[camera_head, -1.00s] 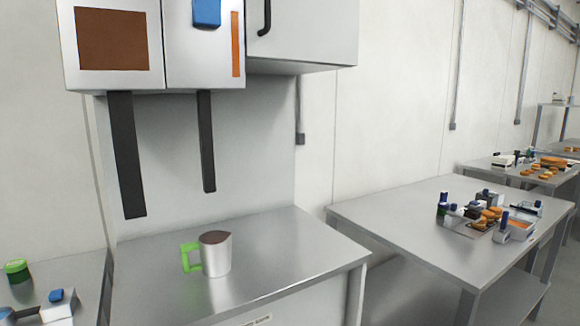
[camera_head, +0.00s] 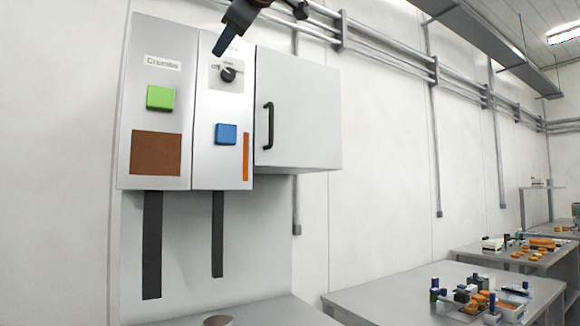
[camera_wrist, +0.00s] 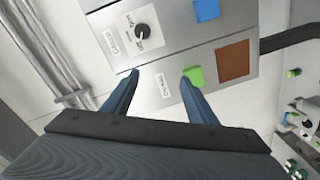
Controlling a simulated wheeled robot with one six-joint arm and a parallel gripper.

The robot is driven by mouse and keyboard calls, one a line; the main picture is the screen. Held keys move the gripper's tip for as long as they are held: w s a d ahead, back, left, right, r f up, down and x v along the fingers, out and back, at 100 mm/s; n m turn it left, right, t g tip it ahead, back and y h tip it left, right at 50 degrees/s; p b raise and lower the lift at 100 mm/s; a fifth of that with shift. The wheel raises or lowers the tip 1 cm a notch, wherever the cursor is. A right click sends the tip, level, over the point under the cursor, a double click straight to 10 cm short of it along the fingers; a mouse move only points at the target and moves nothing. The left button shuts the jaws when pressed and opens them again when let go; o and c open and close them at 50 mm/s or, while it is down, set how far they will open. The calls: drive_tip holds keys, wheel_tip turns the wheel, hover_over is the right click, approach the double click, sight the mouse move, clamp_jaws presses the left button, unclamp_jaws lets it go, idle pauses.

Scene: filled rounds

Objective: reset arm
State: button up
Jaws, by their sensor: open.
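My gripper (camera_wrist: 160,78) is open and empty in the wrist view, with its two blue fingers apart in front of the wall-mounted dispenser. Part of my gripper (camera_head: 222,42) also shows at the top of the head view, in front of the dispenser's upper edge. The dispenser (camera_head: 137,68) is a pale grey box with a green button (camera_head: 160,97), a blue button (camera_head: 226,134), a black knob (camera_head: 228,74) and brown and orange panels. In the wrist view the green button (camera_wrist: 195,75) lies near the right fingertip.
A closed cabinet (camera_head: 310,110) with a black handle adjoins the dispenser. Two dark strips hang below the dispenser. A mug (camera_head: 218,320) shows only its rim at the bottom edge. A steel table (camera_head: 375,297) with small items stands right.

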drive_tip(key=w+d+f+m+g+h, duration=0.2)
drive_tip(key=w+d+f, duration=0.2)
drive_tip(key=f, duration=0.9)
drive_tip(key=w+d+f+m+g+h, duration=0.1)
drive_tip(key=w+d+f+m+h, duration=0.2)
drive_tip(key=f, duration=0.9)
drive_tip(key=w+d+f+m+g+h, duration=0.15)
drive_tip(key=w+d+f, duration=0.25)
drive_tip(key=f, duration=0.9)
drive_tip(key=s+d+f+m+g, duration=0.1)
drive_tip(key=s+d+f+m, duration=0.15)
drive_tip(key=f, duration=0.45)
drive_tip(key=s+d+f+m+g+h, duration=0.1)
drive_tip(key=d+f, duration=0.3)
drive_tip(key=f, duration=0.2)
drive_tip(key=s+d+f+m+g, duration=0.1)
drive_tip(key=s+d+f+m, duration=0.1)
drive_tip(key=d+f, duration=0.35)
drive_tip(key=s+d+f+m+g+h, duration=0.1)
drive_tip(key=s+d+f+m+g, duration=0.2)
drive_tip(key=s+f, duration=0.9)
drive_tip(key=s+d+f+m+g, duration=0.3)
drive_tip(key=s+d+f, duration=0.4)
drive_tip(key=s+f, duration=0.5)
wheel_tip(320, 180, down, 2)
drive_tip(key=shift+s+d+f+m+h, duration=0.1)
drive_tip(key=shift+s+d+m+h, duration=0.1)
drive_tip(key=shift+s+m+h, duration=0.25)
